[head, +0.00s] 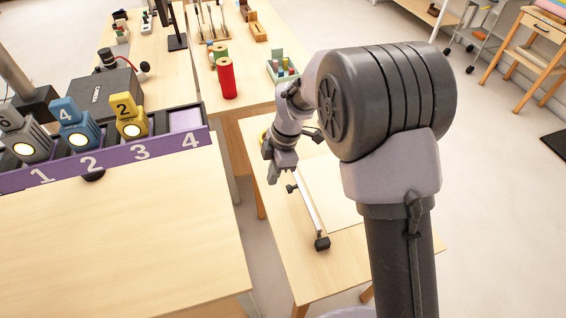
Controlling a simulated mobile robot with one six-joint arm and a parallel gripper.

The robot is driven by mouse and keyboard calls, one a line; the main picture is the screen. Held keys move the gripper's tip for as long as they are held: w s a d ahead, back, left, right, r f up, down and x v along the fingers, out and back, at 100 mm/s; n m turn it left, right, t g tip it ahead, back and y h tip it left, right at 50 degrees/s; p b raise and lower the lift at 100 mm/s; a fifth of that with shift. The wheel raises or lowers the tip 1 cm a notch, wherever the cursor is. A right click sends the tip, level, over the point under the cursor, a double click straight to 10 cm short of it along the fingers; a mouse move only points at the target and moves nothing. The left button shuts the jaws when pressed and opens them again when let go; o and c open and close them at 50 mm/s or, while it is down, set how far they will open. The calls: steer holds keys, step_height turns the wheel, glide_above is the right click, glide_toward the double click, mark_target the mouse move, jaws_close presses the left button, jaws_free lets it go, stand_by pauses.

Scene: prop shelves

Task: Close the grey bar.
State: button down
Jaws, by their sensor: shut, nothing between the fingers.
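The grey bar (309,212) is a thin straight bar along the left side of a pale board (335,193) on the low wooden table. It has a black block (322,243) at its near end and a small dark knob (291,188) near its far end. I cannot tell whether the bar lies flat or is raised. My gripper (270,170) is shut and empty, pointing downward just beyond and left of the bar's far end. It appears apart from the bar. My arm hides part of the board's right side.
On the left, a purple rack (110,160) with numbered slots holds grey, blue and yellow tagged blocks. A red cylinder (226,78) and a small tray (283,71) stand on the bench behind. A floor gap separates the left table from the low table. A yellow round thing shows behind my gripper.

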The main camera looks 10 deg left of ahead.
steer(key=b+x, duration=0.2)
steer(key=x, duration=0.4)
steer(key=shift+f, duration=0.2)
steer(key=d, duration=0.1)
steer(key=w+d, duration=0.1)
steer(key=d, duration=0.1)
steer(key=shift+w+r+b, duration=0.2)
steer(key=shift+w+b, duration=0.05)
steer(key=shift+b, duration=0.05)
steer(key=shift+w+d+r, duration=0.1)
steer(key=shift+d, duration=0.2)
steer(key=shift+w+r, duration=0.1)
